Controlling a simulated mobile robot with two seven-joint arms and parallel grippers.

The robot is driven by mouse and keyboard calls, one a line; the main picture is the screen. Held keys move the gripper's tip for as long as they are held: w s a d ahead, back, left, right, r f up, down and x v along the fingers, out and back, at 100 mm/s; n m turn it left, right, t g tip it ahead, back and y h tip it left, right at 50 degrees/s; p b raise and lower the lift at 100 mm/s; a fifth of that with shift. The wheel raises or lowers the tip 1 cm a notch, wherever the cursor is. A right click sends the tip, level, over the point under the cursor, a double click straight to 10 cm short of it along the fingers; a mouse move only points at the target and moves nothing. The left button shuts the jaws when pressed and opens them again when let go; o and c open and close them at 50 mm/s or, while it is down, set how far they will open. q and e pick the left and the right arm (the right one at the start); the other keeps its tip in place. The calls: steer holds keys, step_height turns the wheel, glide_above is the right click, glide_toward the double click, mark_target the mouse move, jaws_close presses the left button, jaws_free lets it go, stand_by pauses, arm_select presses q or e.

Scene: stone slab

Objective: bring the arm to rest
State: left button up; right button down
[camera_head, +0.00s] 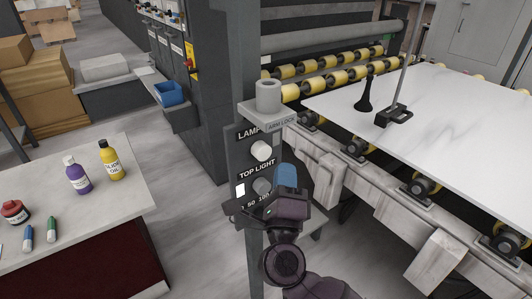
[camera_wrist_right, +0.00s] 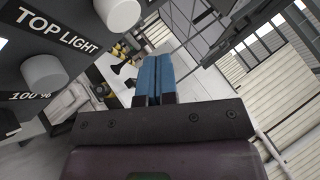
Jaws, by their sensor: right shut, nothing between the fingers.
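My right gripper (camera_head: 286,176) is in front of the control post in the head view, close to the lower right of its panel. Its blue fingers are together and empty; they also show in the right wrist view (camera_wrist_right: 153,78). The panel (camera_head: 243,167) carries a "LAMP" label with a pale knob (camera_head: 261,151) and a "TOP LIGHT" label with a grey knob (camera_head: 262,187). In the right wrist view the grey knob (camera_wrist_right: 44,72) is left of the fingers, apart from them. My left gripper is not in view.
A white stone slab (camera_head: 450,110) lies on yellow rollers at the right, with a black stand (camera_head: 394,115) on it. A table (camera_head: 100,216) with several bottles stands at the left. A blue bin (camera_head: 170,93) sits behind. Grey floor (camera_head: 190,160) is open between table and post.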

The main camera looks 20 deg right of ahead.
steer(key=shift+a, duration=0.1)
steer(key=a+n+t+y, duration=0.2)
steer(key=a+n+y, duration=0.3)
steer(key=n+y, duration=0.95)
step_height(320, 180, down, 13)
steer(key=d+n+g, duration=0.3)
steer(key=n+g, duration=0.3)
steer(key=n, duration=0.5)
steer(key=s+d+f+n+g+h, duration=0.1)
steer(key=s+d+f+g+h, duration=0.4)
steer(key=s+d+f, duration=0.9)
step_height(320, 180, down, 4)
steer(key=shift+s+d+f+g+h, duration=0.15)
steer(key=shift+s+d+g+h, duration=0.2)
steer(key=shift+s+h, duration=0.5)
stand_by(1.2)
